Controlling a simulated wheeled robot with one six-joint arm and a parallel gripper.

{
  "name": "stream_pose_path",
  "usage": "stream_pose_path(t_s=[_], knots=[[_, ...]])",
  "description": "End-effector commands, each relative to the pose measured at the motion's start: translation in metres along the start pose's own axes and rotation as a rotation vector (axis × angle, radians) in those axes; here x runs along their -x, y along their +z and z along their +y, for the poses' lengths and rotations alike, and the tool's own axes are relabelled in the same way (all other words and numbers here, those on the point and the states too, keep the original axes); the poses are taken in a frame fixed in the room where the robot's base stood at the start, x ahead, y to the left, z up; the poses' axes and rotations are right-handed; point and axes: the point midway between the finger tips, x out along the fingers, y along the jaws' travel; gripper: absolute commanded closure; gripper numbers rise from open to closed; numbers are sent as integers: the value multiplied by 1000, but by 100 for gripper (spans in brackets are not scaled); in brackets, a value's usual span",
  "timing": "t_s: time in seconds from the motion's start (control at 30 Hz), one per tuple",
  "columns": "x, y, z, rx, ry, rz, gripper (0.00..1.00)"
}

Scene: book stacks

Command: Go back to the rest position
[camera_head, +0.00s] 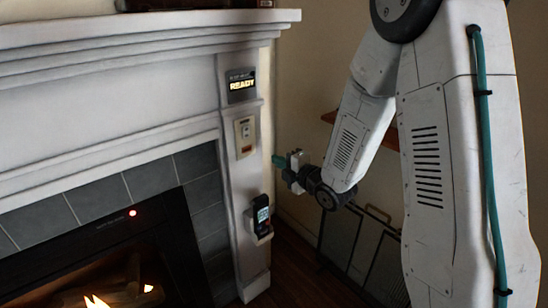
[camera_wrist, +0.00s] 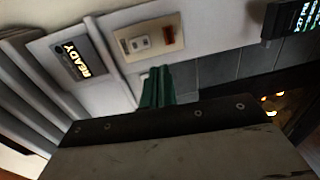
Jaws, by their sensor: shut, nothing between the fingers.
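My gripper (camera_head: 277,161) is at the end of my white arm, in front of the right side of the fireplace surround. Its teal fingers point left. In the wrist view the green fingers (camera_wrist: 157,87) are together, with nothing seen between them. A beige switch plate (camera_head: 245,137) is on the white pillar to the left of the gripper, and it also shows in the wrist view (camera_wrist: 148,38) just beyond the fingertips. I cannot tell the exact gap between fingers and pillar.
A lit READY sign (camera_head: 241,85) is above the switch plate. A handheld remote (camera_head: 262,217) sits in a holder lower on the pillar. The fireplace (camera_head: 110,262) burns at lower left under a white mantel (camera_head: 130,35). A wooden shelf (camera_head: 390,138) and a dark metal screen (camera_head: 352,240) are behind my arm.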

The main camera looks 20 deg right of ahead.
Motion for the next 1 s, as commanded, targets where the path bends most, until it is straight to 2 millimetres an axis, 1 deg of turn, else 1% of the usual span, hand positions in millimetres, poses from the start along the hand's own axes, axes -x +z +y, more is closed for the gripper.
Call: stream_pose_path(t_s=[0.4,0.5,0.57,0.67,0.7,0.77,0.8,0.87,0.9,0.97,1.0], knots=[[1,1,0,-1,0,-2,100],[1,2,-2,-35,-11,-4,100],[1,4,-14,-88,-67,-18,100],[8,13,-49,-225,-229,-86,100],[14,17,-66,-293,-311,-131,100],[27,24,-83,-397,-425,-215,100],[37,28,-90,-465,-493,-277,100],[54,32,-95,-564,-583,-376,100],[67,33,-96,-627,-635,-444,100],[87,34,-94,-722,-704,-551,100],[102,32,-90,-784,-745,-625,100]])
